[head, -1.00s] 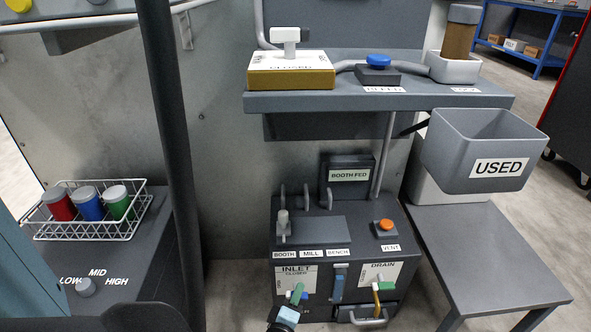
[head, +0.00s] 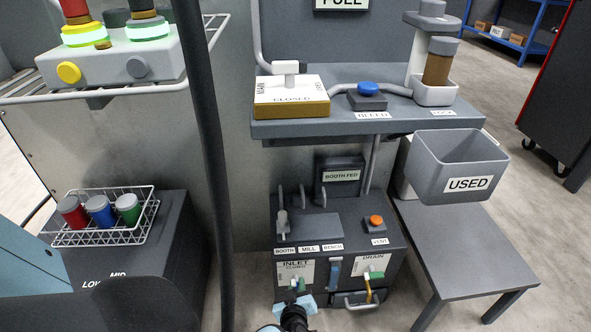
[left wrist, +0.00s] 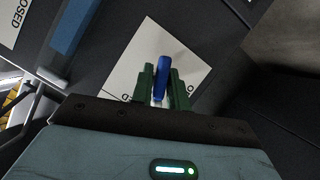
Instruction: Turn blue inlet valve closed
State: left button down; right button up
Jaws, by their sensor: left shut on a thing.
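The blue inlet valve handle (left wrist: 161,78) stands in front of its white label plate (left wrist: 128,62) in the left wrist view. My left gripper (left wrist: 162,85) has its two green fingers on either side of the handle and is shut on it. In the head view the INLET plate (head: 295,267) is on the front of the dark floor unit. My left gripper (head: 297,286) is at the lower part of that plate and covers most of the handle there. The handle's pointing against the plate's marks cannot be read. My right gripper is not in view.
The DRAIN valve's yellow handle (head: 369,289) is right of the inlet, with a blue strip (head: 334,267) between them. A drawer-like grey handle (head: 362,304) is below. A dark vertical post (head: 208,160) stands to the left. A grey table (head: 460,240) is to the right.

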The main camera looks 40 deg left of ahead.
pick_arm(q)
jog(key=shift+d+m+g+y, duration=0.1)
jog(key=shift+m+g+y, duration=0.35)
jog(key=shift+m, duration=0.35)
jog(key=shift+m+g, duration=0.35)
jog(key=shift+m, duration=0.15)
jog(key=shift+y, duration=0.25)
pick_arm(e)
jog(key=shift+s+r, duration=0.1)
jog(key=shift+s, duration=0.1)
pick_arm(q)
jog(key=shift+m, duration=0.3)
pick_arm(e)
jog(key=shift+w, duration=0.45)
pick_arm(q)
jog(key=c, duration=1.5)
grip_release()
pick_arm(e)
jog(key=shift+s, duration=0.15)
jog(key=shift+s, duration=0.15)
